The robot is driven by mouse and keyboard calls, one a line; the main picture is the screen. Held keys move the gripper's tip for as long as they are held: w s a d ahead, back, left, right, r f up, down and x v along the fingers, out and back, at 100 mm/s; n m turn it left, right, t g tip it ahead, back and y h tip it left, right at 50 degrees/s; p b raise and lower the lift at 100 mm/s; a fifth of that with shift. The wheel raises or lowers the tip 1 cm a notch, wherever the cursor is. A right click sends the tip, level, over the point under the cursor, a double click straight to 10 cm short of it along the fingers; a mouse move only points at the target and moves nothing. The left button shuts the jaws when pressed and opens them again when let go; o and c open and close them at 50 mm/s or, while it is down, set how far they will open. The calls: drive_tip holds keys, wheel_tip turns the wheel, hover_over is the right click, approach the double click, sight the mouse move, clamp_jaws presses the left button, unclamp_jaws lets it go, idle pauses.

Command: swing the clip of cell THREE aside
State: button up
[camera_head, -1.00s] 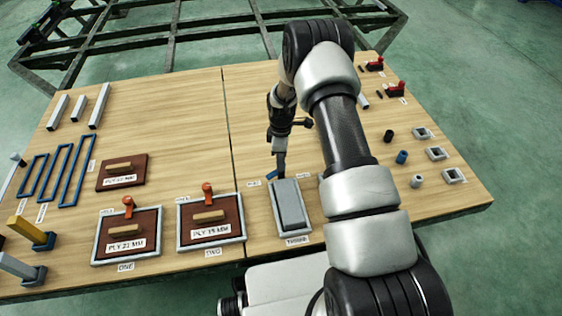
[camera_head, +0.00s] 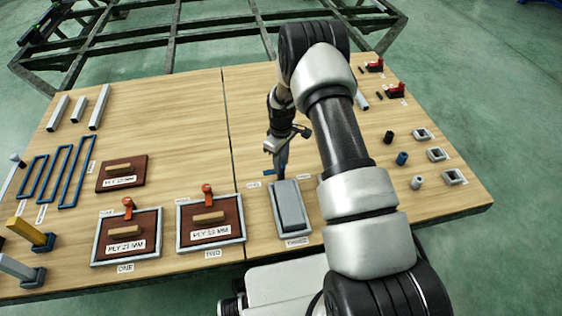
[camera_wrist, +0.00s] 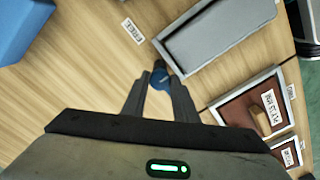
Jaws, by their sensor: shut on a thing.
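Cell THREE is a grey frame (camera_head: 306,226) around a raised grey block (camera_head: 291,204), with a label in front. In the wrist view its block (camera_wrist: 215,32) is at the upper right. My gripper (camera_head: 271,160) is just beyond the far left corner of this cell, pointing down. In the wrist view my gripper (camera_wrist: 160,84) has its fingertips close together on the small blue clip (camera_wrist: 160,78), beside the frame's corner. In the head view a bit of the blue clip (camera_head: 268,172) shows below the fingers. Its pivot is mostly hidden.
Cells ONE (camera_head: 95,252) and TWO (camera_head: 181,232) to the left have brown plates and orange clips. A blue block (camera_wrist: 20,25) fills the wrist view's upper left corner. Small labels lie by cell THREE. Several sockets and cylinders stand on the right. Bare wood lies beyond the cell.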

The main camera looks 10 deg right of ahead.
drive_tip(key=o, duration=1.1)
drive_tip(key=shift+c, duration=0.2)
wheel_tip(320, 180, up, 18)
drive_tip(key=p, duration=0.4)
drive_tip(key=shift+f, duration=0.25)
